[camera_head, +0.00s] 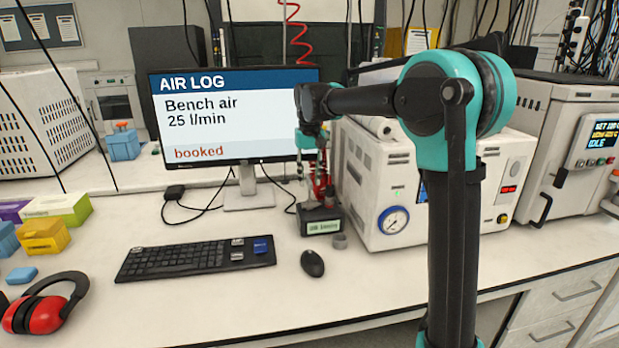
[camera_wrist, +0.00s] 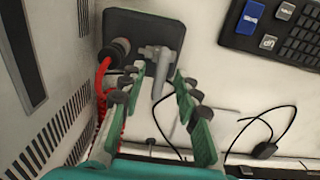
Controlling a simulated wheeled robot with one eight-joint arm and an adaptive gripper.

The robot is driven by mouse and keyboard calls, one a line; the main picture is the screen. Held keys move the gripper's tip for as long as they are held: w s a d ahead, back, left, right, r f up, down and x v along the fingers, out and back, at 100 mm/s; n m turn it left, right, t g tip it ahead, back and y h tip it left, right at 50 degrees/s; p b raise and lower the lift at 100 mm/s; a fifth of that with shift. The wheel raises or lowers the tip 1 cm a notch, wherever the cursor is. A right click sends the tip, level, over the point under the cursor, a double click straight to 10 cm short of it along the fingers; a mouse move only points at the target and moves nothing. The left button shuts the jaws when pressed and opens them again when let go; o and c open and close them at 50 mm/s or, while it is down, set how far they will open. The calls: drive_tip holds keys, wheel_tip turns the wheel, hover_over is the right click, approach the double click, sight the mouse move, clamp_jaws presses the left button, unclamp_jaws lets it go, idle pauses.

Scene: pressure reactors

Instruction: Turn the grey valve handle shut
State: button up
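The grey valve handle (camera_wrist: 160,78) shows in the wrist view as a short lever on a grey valve body (camera_wrist: 158,52). The valve sits on a dark block (camera_wrist: 135,25), which stands on the bench in the head view (camera_head: 321,220) in front of the monitor. My gripper (camera_wrist: 158,80) is open, with a teal finger on each side of the lever; the lever lies between the fingertips with gaps showing. In the head view my gripper (camera_head: 314,172) points down over the block. There the handle is too small and covered to make out.
A red hose (camera_wrist: 101,90) joins a fitting beside the valve. The monitor (camera_head: 235,110) stands behind, a white machine with a gauge (camera_head: 393,220) to the right. A mouse (camera_head: 312,263) and keyboard (camera_head: 195,258) lie in front. Free bench lies at the front right.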

sight(309, 179)
wheel_tip(309, 179, up, 12)
idle(0.5)
